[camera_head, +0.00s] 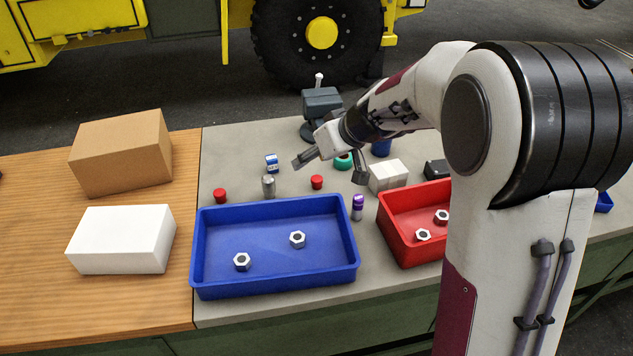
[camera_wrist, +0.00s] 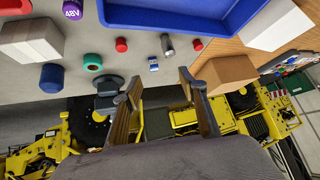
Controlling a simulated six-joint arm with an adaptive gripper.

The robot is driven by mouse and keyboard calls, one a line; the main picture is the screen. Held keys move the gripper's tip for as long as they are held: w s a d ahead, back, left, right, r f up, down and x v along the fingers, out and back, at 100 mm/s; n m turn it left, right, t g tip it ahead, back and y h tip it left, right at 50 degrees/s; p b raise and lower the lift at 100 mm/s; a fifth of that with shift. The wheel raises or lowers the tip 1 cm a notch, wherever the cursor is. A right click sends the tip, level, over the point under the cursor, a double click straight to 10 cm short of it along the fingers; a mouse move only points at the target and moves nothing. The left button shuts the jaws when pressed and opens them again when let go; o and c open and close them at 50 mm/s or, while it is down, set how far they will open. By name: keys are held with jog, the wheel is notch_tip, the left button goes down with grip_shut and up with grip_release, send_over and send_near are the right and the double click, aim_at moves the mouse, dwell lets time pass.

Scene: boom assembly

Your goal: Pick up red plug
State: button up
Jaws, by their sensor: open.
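One red plug (camera_head: 317,182) stands on the grey tabletop behind the blue tray, near the middle; it also shows in the wrist view (camera_wrist: 121,44). A second red plug (camera_head: 220,195) stands farther left, near the tray's back left corner, and shows on the right in the wrist view (camera_wrist: 197,45). My gripper (camera_head: 333,166) is open and empty above the tabletop, with its fingers spread apart. In the wrist view the fingertips (camera_wrist: 159,77) are apart, with both plugs beyond them and neither between them. Neither plug is hidden.
A metal cylinder (camera_head: 269,187) and a blue-white item (camera_head: 272,164) stand between the plugs. The blue tray (camera_head: 276,285) and red tray (camera_head: 400,243) hold nuts. A purple can (camera_head: 358,207), green ring (camera_head: 343,161) and white block (camera_head: 388,177) are nearby. Boxes stand left.

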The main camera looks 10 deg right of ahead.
jog(key=h, duration=0.1)
send_near(317, 178)
jog(key=shift+w+a+f, duration=0.2)
jog(key=shift+w+f, duration=0.1)
jog(key=shift+w, duration=0.2)
jog(key=shift+w+a+f, duration=0.2)
jog(key=shift+w+f, duration=0.15)
jog(key=shift+w, duration=0.15)
jog(key=shift+x, duration=1.25)
jog(key=shift+w+a+f, duration=0.1)
jog(key=shift+w+f, duration=0.15)
jog(key=shift+f, duration=0.55)
jog(key=shift+w+a+f, duration=0.1)
jog(key=shift+w+f, duration=0.2)
jog(key=shift+f, duration=0.5)
jog(key=shift+x, duration=1.05)
jog(key=shift+r, duration=0.1)
jog(key=c, duration=0.9)
